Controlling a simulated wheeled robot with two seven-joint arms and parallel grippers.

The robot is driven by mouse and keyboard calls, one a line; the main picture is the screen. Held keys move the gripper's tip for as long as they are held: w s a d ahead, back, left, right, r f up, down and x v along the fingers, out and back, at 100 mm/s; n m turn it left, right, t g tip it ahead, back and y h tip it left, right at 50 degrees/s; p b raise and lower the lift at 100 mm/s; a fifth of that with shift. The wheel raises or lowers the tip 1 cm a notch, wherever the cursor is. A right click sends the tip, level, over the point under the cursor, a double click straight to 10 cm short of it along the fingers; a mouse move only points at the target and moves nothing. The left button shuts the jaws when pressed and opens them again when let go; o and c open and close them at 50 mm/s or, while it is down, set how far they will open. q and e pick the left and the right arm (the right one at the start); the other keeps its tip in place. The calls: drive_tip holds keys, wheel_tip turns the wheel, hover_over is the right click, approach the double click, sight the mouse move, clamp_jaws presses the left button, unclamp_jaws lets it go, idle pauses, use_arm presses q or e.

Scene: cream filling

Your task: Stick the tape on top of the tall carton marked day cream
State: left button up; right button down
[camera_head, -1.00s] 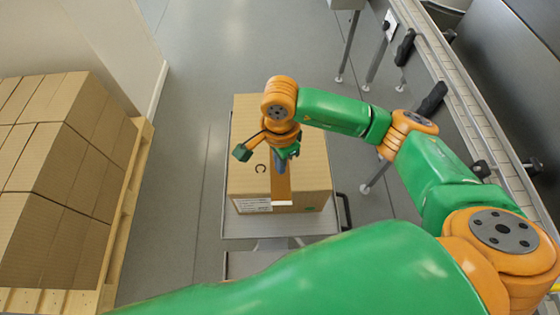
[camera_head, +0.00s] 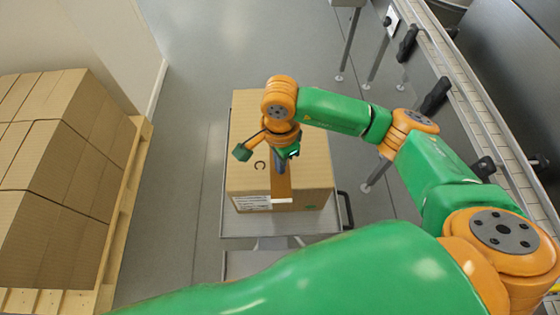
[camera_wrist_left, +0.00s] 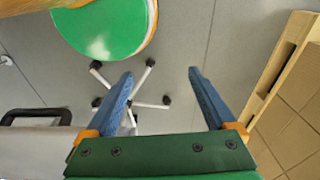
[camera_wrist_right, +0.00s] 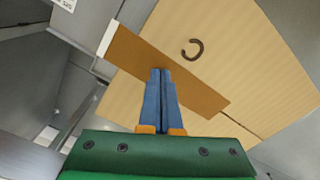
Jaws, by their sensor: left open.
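The tall brown carton (camera_head: 243,150) stands below my right arm, with a dark C-shaped mark on top and a white label on its front. No day cream wording is legible. My right gripper (camera_head: 282,165) is over its top; in the right wrist view (camera_wrist_right: 160,72) its fingers are together on a brown tape strip (camera_wrist_right: 122,50). The tape (camera_head: 281,186) runs along the top to the front edge, its white end in front of that edge. I cannot tell whether it touches the carton. My left gripper (camera_wrist_left: 160,75) is open and empty, away from the carton.
The carton stands on a grey cart (camera_head: 235,223) with a black handle (camera_head: 346,210). Stacked boxes (camera_head: 50,165) stand on a wooden pallet (camera_head: 124,215) at the left. A conveyor (camera_head: 480,110) runs along the right. The floor between pallet and cart is clear.

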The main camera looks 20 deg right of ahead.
idle(0.5)
wheel_tip(320, 180, up, 6)
drive_tip(key=p, duration=0.4)
drive_tip(key=shift+r, duration=0.1)
